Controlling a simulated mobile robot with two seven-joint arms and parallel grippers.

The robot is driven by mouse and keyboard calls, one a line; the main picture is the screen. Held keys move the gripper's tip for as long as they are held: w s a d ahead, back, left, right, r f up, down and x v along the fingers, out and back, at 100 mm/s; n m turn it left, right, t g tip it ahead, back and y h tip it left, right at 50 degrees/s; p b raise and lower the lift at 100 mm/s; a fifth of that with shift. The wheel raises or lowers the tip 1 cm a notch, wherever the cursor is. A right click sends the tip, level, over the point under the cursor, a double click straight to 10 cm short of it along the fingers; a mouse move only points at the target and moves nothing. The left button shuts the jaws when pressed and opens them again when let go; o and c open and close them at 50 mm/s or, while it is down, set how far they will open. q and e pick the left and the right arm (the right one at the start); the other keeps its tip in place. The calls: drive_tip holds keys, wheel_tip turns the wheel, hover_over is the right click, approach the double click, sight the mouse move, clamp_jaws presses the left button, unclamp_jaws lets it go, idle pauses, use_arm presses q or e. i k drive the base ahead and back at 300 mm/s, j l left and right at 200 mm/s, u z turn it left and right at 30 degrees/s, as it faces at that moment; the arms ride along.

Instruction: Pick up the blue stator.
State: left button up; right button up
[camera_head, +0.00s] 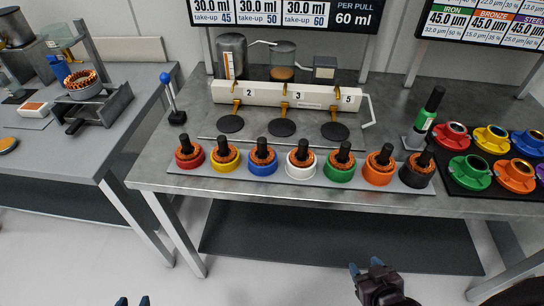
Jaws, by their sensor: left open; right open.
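The blue stator (262,168) is a blue ring-shaped base with a copper winding and a black post on top. It stands upright in a row of stators on a grey strip at the table's front edge, between the yellow one (224,166) and the white one (299,172). My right gripper (366,268) is at the bottom, in front of and below the table edge, open and empty, apart from the stators. My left gripper (132,301) shows only its blue fingertips at the bottom edge. It is open, with nothing seen between them, far from the blue stator.
The row also holds red (189,160), green (340,168), orange (379,173) and black (417,176) stators. Behind it stands a dispenser (290,96) with black pads below. Another bench (80,150) is at left.

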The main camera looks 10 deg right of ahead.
sight(263, 167)
drive_tip(key=i+j+z, duration=0.15)
drive_tip(key=j, duration=0.4)
drive_tip(key=i+j+z, duration=0.2)
drive_tip(key=j, duration=0.35)
drive_tip(key=i+j+z, duration=0.15)
drive_tip(key=j, duration=0.4)
drive_tip(key=j+z, duration=0.2)
drive_tip(key=j, duration=0.4)
